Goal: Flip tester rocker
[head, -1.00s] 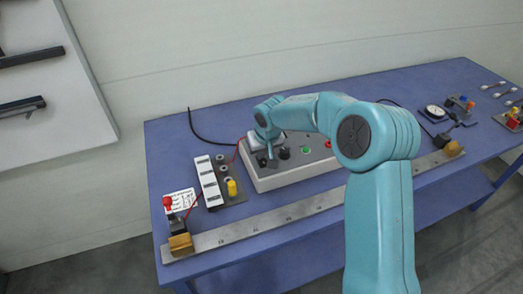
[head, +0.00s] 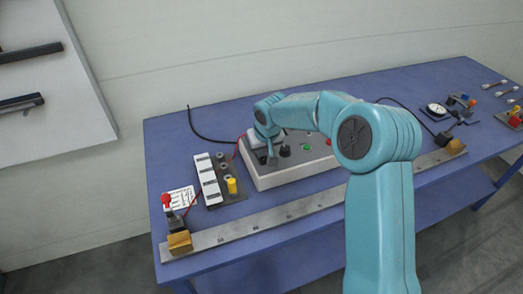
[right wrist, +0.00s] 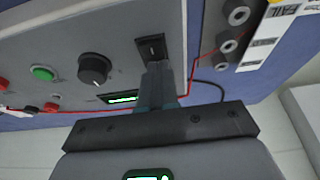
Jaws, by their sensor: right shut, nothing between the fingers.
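The tester (head: 296,173) is a box with pale sides and a grey top panel, standing on the blue bench. Its black rocker (right wrist: 152,46) shows in the right wrist view, set in a dark square frame near the panel's edge. My right gripper (head: 270,157) is over the left part of the panel. In the right wrist view its fingers (right wrist: 160,72) are closed together and empty, with the tips at the near edge of the rocker. I cannot tell whether they touch it. The gripper hides the rocker in the head view. My left gripper is not in view.
The panel also carries a black knob (right wrist: 94,68), a green button (right wrist: 43,73) and a small lit display (right wrist: 122,98). A long metal bar (head: 265,217) lies along the bench front. A gauge (head: 436,111) sits at the right.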

